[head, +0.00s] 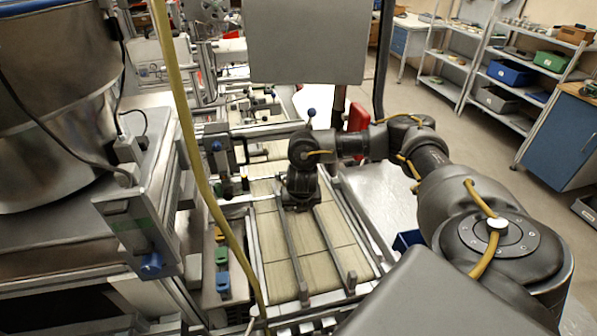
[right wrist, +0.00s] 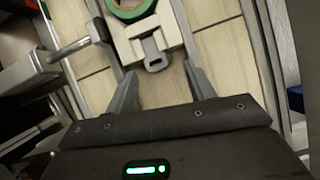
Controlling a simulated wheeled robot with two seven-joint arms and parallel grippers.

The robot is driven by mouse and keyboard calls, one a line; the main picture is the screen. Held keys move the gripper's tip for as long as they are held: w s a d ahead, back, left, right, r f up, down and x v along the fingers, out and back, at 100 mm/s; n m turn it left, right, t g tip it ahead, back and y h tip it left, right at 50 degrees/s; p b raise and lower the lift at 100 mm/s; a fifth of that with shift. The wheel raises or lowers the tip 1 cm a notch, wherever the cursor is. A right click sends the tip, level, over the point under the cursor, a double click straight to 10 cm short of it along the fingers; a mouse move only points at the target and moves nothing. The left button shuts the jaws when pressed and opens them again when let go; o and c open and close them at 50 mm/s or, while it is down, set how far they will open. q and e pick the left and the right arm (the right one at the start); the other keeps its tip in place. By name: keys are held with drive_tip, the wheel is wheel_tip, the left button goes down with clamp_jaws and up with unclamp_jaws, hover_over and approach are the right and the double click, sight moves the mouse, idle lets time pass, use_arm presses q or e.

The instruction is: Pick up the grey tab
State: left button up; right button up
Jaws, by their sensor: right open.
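The grey tab (right wrist: 154,61) shows in the right wrist view. It is a small tongue with a slot, sticking out from a pale block (right wrist: 172,35) toward my right gripper. A green tape reel (right wrist: 143,12) lies on the block and is cut off by the top edge. My right gripper (right wrist: 161,72) is open, with one finger on each side of the tab and no visible contact. In the head view my right gripper (head: 298,205) points down over the conveyor and hides the tab and reel. My left gripper is not in view.
The tiled conveyor (head: 280,277) has metal rails (head: 333,245) along it. A yellow hose (head: 190,150) hangs in front on the left, and a large metal drum (head: 55,90) stands at far left. Small coloured parts (head: 221,256) line the conveyor's left side.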

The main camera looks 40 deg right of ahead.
drive_tip(key=shift+x, duration=0.85)
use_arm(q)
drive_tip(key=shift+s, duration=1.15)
use_arm(e)
drive_tip(key=shift+w+a+r, duration=0.1)
drive_tip(key=shift+w, duration=0.05)
drive_tip(key=shift+w, duration=0.1)
drive_tip(key=c, duration=1.1)
clamp_jaws()
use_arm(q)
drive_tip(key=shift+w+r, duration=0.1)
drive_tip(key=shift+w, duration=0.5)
